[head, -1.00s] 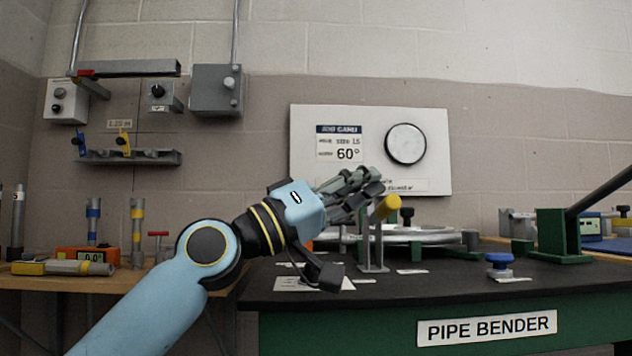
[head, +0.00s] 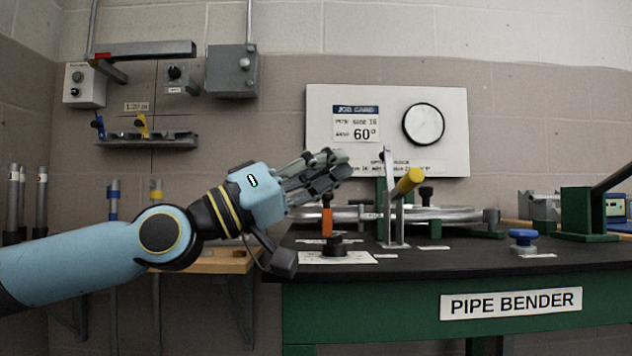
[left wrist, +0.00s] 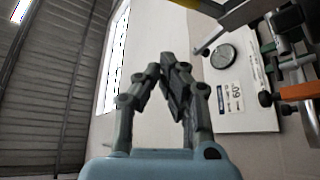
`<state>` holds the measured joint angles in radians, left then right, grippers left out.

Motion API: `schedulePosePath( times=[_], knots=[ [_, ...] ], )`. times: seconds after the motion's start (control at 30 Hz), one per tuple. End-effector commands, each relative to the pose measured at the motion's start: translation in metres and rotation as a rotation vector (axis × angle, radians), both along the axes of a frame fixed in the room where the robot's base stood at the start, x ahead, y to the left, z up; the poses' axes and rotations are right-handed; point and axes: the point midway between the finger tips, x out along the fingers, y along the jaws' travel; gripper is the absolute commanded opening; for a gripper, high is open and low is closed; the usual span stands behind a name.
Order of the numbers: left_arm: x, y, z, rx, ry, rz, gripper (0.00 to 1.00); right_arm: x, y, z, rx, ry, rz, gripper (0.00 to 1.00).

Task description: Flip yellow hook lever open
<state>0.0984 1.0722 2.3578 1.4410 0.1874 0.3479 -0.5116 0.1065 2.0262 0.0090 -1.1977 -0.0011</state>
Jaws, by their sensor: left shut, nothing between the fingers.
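The yellow hook lever (head: 408,181) sticks up and to the right from a grey upright bracket on the black top of the pipe bender bench. My left gripper (head: 340,165) is shut and empty. It is left of the lever with a visible gap in the head view. In the left wrist view the gripper's fingers (left wrist: 168,75) are drawn together with nothing between them. A yellow part at the top edge of that view is cut off, and I cannot tell if it is the lever. My right gripper is not in view.
An orange-handled part (head: 327,218) and a black knob (head: 334,247) stand below my left gripper. A blue knob (head: 522,237) sits on the right. The job card panel (head: 387,160) with a round dial is on the wall behind.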

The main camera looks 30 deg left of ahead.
Motion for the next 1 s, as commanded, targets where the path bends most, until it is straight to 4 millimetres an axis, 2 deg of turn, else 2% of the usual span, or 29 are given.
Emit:
schedulePosePath(
  times=[0.27,1.0],
  knots=[
    [-0.011,0.012,-0.008,0.004,0.003,0.002,0.0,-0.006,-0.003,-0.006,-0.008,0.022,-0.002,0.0],
    [-0.013,0.013,-0.009,0.0,0.0,-0.002,0.0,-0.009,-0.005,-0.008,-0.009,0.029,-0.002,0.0]
  ],
)
